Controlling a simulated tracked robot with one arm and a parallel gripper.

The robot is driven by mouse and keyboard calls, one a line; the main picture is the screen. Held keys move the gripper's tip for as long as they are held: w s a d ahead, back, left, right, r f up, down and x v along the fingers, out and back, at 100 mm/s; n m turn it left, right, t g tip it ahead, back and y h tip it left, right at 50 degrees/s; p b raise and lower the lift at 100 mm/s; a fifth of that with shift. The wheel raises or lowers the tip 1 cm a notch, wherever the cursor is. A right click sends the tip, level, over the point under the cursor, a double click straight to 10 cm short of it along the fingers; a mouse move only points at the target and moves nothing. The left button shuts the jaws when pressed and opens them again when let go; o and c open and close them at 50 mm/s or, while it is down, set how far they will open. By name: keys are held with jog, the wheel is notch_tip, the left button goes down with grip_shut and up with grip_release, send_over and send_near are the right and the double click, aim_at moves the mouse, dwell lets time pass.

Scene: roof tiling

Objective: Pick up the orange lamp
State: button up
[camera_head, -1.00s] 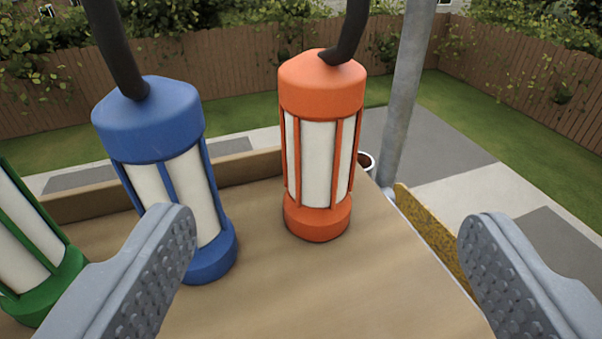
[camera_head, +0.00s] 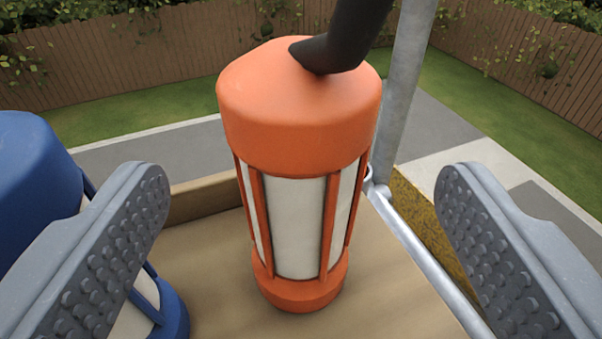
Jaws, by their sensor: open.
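The orange lamp (camera_head: 298,120) stands upright on a tan wooden surface (camera_head: 205,270), near the middle of the view. It has an orange cap and base, white panels between orange bars, and a black handle or cable (camera_head: 345,38) rising from its top. My gripper (camera_head: 298,205) is open, with one grey studded finger to the left of the lamp and the other to the right. Neither finger appears to touch the orange lamp. The fingers look nearer to me than the lamp.
A blue lamp (camera_head: 35,175) stands close on the left, partly hidden behind my left finger. A grey metal pole (camera_head: 405,85) rises behind the orange lamp to the right. A metal rail (camera_head: 425,262) runs along the surface's right edge. A low wooden lip (camera_head: 205,197) borders the back.

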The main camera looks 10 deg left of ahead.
aim_at(302, 175)
jog(key=shift+x, duration=1.95)
grip_shut()
